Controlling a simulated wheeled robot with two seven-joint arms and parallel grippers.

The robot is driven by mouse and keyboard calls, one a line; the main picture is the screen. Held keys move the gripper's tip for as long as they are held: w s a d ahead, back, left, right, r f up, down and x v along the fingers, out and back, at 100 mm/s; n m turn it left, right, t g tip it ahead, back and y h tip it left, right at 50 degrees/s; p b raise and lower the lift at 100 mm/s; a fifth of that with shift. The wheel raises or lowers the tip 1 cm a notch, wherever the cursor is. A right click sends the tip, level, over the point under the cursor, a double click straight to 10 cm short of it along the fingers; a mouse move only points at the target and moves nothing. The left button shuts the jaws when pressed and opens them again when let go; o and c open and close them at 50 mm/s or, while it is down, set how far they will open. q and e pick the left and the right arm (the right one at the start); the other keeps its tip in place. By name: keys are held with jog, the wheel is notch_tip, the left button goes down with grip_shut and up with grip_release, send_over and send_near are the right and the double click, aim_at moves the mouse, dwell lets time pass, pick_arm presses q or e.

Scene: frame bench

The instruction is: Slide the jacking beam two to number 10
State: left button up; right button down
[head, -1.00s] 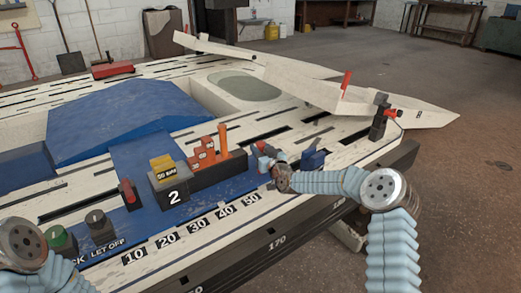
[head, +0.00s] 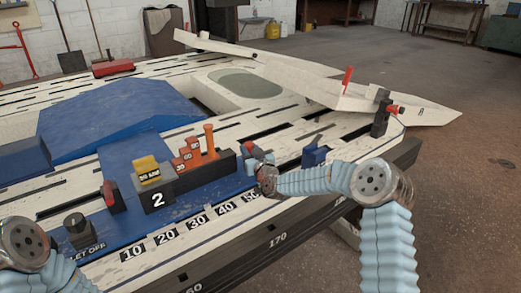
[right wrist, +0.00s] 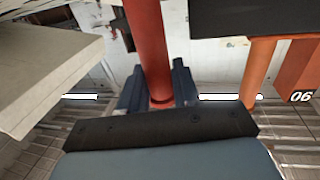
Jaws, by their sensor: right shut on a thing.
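The jacking beam two is the dark block marked 2 (head: 158,199) with a long dark bar (head: 208,172) running right from it along the blue track. It carries a yellow 50 BAR tag and orange numbered pieces. My right gripper (head: 256,158) is at the bar's right end, shut on a red post. The right wrist view shows this red post (right wrist: 148,50) between the dark fingers. My left arm enters at lower left; its gripper is out of view.
A scale with 20, 30, 40 and 50 (head: 253,195) runs along the front edge. A red lever (head: 112,195) stands left of the beam, and a black knob (head: 77,228) is further left. A blue clamp (head: 315,155) sits to the right. A blue ramp lies behind.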

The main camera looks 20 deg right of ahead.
aim_at(177, 168)
jog(key=shift+n+y, duration=0.3)
jog(key=shift+y, duration=0.2)
jog(key=s+a+b, duration=0.1)
jog(key=s+a, duration=0.1)
jog(key=a, duration=0.5)
jog(key=s+a+b, duration=0.1)
jog(key=s+a, duration=0.2)
jog(key=a, duration=0.5)
jog(key=s+a+b, duration=0.1)
jog(key=s+a, duration=0.2)
jog(key=a, duration=0.5)
jog(key=shift+s+a+r+b, duration=0.15)
jog(key=shift+a+b, duration=0.1)
jog(key=shift+b, duration=0.15)
jog(key=shift+a+r, duration=0.1)
jog(key=shift+a, duration=0.3)
jog(key=shift+s, duration=0.1)
jog(key=c, duration=0.9)
grip_release()
jog(key=shift+a, duration=0.15)
jog(key=shift+d, duration=0.2)
